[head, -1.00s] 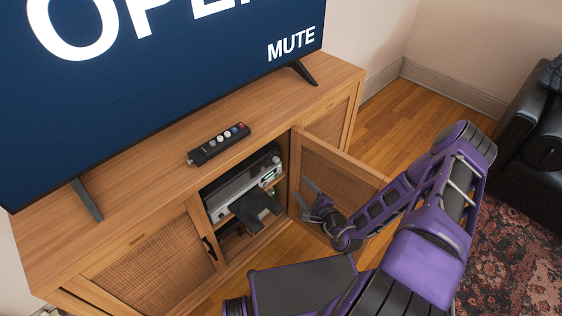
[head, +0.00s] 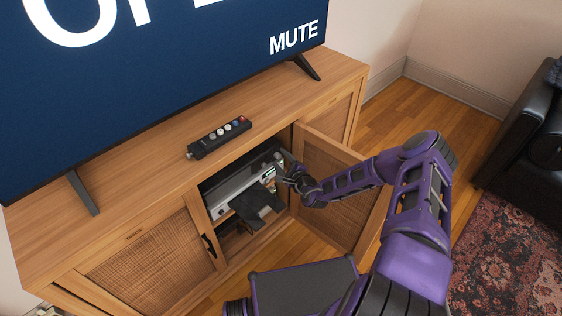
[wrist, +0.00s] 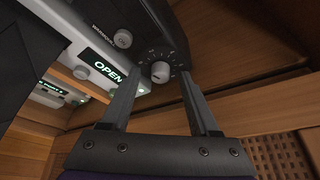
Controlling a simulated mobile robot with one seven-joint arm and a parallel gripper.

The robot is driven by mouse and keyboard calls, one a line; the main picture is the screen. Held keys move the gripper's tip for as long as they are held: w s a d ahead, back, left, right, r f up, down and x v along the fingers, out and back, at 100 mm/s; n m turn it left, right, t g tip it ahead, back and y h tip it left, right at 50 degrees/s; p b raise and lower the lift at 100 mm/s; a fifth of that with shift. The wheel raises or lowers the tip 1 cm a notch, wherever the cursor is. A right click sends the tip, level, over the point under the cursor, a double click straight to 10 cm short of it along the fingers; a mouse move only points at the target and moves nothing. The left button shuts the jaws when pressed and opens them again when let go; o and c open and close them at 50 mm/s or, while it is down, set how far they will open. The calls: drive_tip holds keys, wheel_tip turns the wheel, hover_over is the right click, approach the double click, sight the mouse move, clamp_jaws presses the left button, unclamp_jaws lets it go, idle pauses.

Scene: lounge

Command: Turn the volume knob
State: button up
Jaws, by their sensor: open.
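My gripper (head: 285,169) is open and empty at the opening of the TV cabinet, by the right end of the silver receiver (head: 236,190). In the wrist view a round knob with dial markings (wrist: 160,72) shows between my two fingertips. I take it for the volume knob, but its label is not readable. The fingers appear on either side of it without visible contact; the remaining depth is unclear. A second knob (wrist: 123,39) sits to its upper left. A lit display (wrist: 103,66) reads OPEN. In the head view my gripper covers the receiver's right end.
The cabinet door (head: 325,190) stands open to the right, close to my arm. A dark flat object (head: 257,206) juts out before the receiver. A remote-like button strip (head: 219,137) lies on the cabinet top, below the TV (head: 170,60).

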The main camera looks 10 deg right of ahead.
drive_tip(key=shift+w, duration=0.2)
drive_tip(key=shift+c, duration=0.2)
clamp_jaws()
drive_tip(key=shift+r, duration=0.1)
